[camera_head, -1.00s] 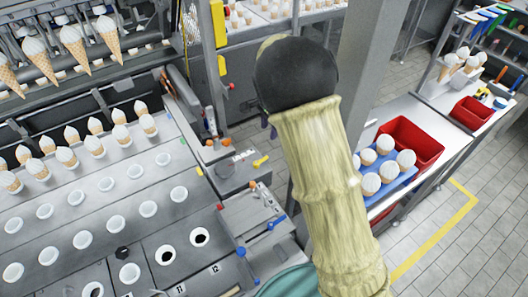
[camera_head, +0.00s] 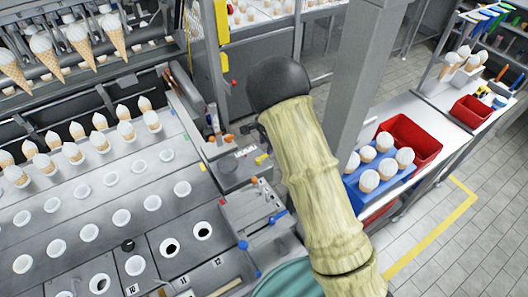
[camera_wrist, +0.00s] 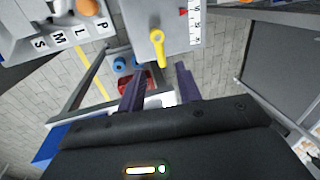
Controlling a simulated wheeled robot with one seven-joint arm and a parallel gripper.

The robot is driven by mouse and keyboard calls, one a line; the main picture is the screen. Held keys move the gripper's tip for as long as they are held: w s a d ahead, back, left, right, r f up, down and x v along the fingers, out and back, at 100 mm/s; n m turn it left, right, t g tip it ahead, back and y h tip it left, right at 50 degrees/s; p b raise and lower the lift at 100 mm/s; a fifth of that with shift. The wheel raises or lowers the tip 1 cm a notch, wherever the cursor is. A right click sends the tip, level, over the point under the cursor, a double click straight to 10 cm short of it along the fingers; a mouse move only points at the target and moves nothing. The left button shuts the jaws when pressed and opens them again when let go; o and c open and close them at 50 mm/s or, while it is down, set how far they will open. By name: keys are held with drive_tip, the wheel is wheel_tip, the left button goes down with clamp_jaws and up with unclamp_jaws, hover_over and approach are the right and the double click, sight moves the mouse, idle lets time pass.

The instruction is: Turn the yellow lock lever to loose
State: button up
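The yellow lock lever (camera_wrist: 157,47) is on a grey metal plate in the wrist view, with its rounded end towards me. In the wrist view the lever shows above the gap between the fingertips, with no visible contact. My arm hides most of the gripper in the head view.
A panel lettered S, M, L, P (camera_wrist: 60,38) with an orange knob (camera_wrist: 88,7) is left of the lever. A white scale strip (camera_wrist: 195,25) is to its right. A grey post (camera_head: 365,75) stands right of my arm. A blue cone tray (camera_head: 375,190) and red bin (camera_head: 410,140) are further right.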

sight(264, 156)
drive_tip(key=f, duration=0.3)
drive_tip(key=w+f+p, duration=0.1)
drive_tip(key=f, duration=0.1)
drive_tip(key=shift+a+f, duration=0.15)
drive_tip(key=shift+a, duration=0.05)
drive_tip(key=shift+a+f, duration=0.15)
drive_tip(key=shift+f, duration=0.65)
drive_tip(key=shift+c, duration=0.4)
clamp_jaws()
